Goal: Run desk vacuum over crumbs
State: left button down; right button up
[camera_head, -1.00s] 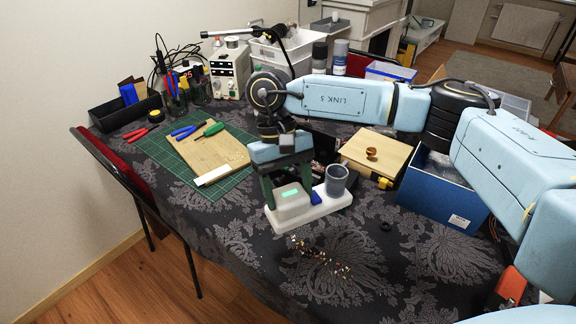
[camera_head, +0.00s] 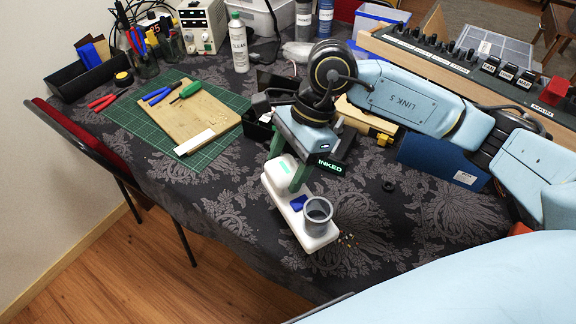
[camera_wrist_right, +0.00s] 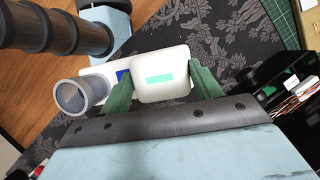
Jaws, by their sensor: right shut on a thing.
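The desk vacuum (camera_head: 282,207) is a long white body with a rounded housing, a green patch, a blue piece and a grey round cup (camera_head: 317,214). My right gripper (camera_head: 289,172) is shut on its rounded housing. In the right wrist view, its green fingers (camera_wrist_right: 163,88) lie on either side of the housing, with the cup to the left. The vacuum is low over the dark patterned cloth; whether it touches is unclear. A few crumbs (camera_head: 346,240) show just right of its cup end. Others may be hidden under it. My left gripper is not in view.
A green cutting mat (camera_head: 125,123) with a wooden board and hand tools lies at the left. Cloth near the front is clear.

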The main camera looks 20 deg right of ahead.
jog(key=m, duration=0.1)
jog(key=m+t, duration=0.1)
jog(key=m, duration=0.1)
jog(key=shift+s+r, duration=0.15)
jog(key=shift+s, duration=0.1)
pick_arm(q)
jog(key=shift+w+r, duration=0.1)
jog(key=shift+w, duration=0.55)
pick_arm(e)
jog(key=shift+m, duration=0.3)
